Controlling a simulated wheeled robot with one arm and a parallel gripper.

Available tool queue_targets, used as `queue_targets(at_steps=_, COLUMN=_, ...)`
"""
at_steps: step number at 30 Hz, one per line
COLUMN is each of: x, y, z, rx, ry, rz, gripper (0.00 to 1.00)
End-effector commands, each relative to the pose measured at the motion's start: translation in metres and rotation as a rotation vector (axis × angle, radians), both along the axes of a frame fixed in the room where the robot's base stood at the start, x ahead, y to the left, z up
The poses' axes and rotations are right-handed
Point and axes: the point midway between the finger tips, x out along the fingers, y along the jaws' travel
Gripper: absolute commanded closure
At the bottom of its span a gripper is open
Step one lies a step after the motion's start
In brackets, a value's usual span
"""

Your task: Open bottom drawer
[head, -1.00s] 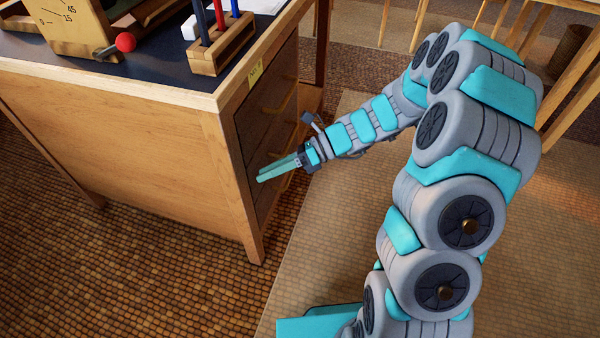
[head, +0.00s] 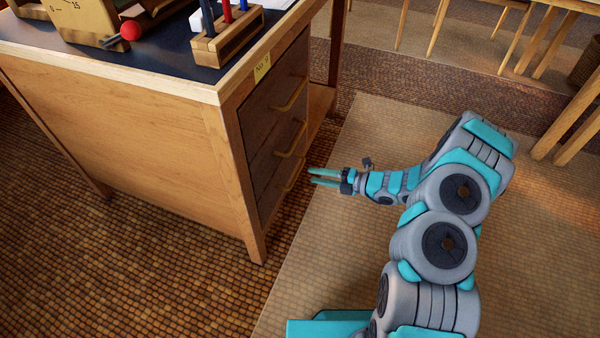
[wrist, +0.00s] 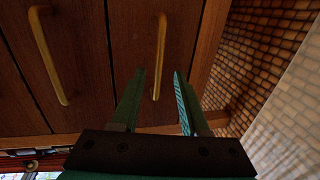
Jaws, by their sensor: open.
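The bottom drawer (head: 273,193) is the lowest of three dark wood drawers in the desk, and it looks shut. Its brass handle (head: 296,174) is a bar on the drawer front. In the wrist view the picture is turned, and the bottom drawer (wrist: 190,30) is at the right with its handle (wrist: 160,57) standing upright. My gripper (head: 310,176) is open and empty, just right of the bottom handle in the head view. In the wrist view my gripper's fingertips (wrist: 158,73) lie on either side of the handle's line; whether they reach around it I cannot tell.
The middle drawer's handle (head: 291,139) and the top drawer's handle (head: 291,95) are above. The desk (head: 130,140) carries a wooden pen holder (head: 226,42) and a red ball knob (head: 131,30). The floor mat (head: 330,250) in front of the drawers is clear.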

Motion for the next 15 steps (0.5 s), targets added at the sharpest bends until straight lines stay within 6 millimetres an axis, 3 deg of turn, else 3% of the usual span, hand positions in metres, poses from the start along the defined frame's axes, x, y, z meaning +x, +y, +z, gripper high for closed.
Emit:
queue_targets(at_steps=9, x=0.015, y=0.046, z=-0.009, rx=-0.002, ry=-0.004, rz=0.007, gripper=0.55)
queue_targets(at_steps=15, x=0.022, y=0.062, z=-0.012, rx=-0.001, ry=-0.004, rz=0.004, gripper=0.55)
